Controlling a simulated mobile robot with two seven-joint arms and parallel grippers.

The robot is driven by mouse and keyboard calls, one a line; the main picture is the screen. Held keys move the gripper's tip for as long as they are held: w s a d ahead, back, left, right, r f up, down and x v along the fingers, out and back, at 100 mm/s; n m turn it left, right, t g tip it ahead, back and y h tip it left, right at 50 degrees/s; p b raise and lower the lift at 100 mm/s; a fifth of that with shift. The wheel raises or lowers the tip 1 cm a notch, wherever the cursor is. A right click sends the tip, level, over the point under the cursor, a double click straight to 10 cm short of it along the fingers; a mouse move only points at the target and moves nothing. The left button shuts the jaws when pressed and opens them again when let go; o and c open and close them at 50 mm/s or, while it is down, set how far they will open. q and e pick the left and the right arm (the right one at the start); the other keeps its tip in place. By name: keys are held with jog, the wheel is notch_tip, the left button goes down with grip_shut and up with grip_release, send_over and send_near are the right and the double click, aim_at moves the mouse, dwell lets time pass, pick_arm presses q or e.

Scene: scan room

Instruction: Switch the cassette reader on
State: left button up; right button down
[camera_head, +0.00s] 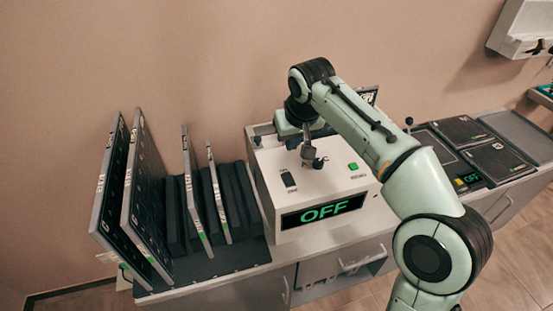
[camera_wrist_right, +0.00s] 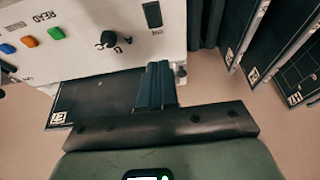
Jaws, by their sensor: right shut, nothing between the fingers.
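The cassette reader (camera_head: 262,165) is a white box on the counter. Its front display (camera_head: 322,211) reads OFF in green. On its top are a black rocker switch (camera_head: 289,181), a dark knob (camera_head: 318,162) and a green button (camera_head: 353,167). In the right wrist view the rocker (camera_wrist_right: 152,15) has ON printed beside it, and the knob (camera_wrist_right: 108,40) sits to its left. My right gripper (camera_head: 307,152) is shut and empty over the reader's top, behind the rocker and close to the knob. Its fingers (camera_wrist_right: 158,75) show together in the wrist view. My left gripper is out of view.
Several dark cassettes (camera_head: 138,190) stand upright in a rack left of the reader. A dark cassette (camera_wrist_right: 90,105) lies beyond the reader's edge in the wrist view. Flat dark panels (camera_head: 497,160) with a small OFF display (camera_head: 471,179) lie to the right. My right arm covers part of the counter.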

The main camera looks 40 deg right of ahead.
jog(key=b, duration=0.2)
send_over(286, 175)
jog(key=f, duration=1.1)
jog(key=shift+s+a+f, duration=0.15)
jog(key=shift+s+f, duration=0.05)
jog(key=shift+x, duration=0.85)
jog(key=shift+s, duration=0.1)
